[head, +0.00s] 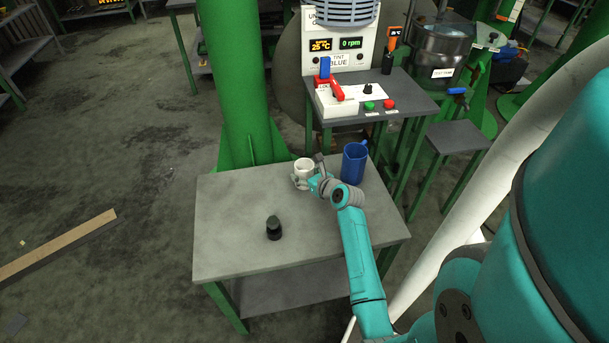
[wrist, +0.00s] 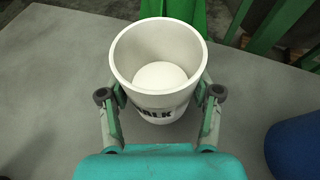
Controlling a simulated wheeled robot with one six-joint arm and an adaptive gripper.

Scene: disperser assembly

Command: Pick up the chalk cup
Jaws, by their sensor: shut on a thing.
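The chalk cup (head: 303,171) is white and upright at the back of the grey table (head: 230,245) in the head view. In the wrist view the cup (wrist: 159,100) shows dark lettering ending in "ALK" and white content inside. My gripper (wrist: 160,96) has a finger on each side of the cup and is shut on it. My gripper (head: 304,180) also shows at the cup in the head view. I cannot tell whether the cup's base touches the table.
A blue jug (head: 353,163) stands just right of the cup; its edge shows in the wrist view (wrist: 293,148). A small black object (head: 273,228) stands nearer the front. A green column (head: 240,80) rises behind the table. The table's left side is clear.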

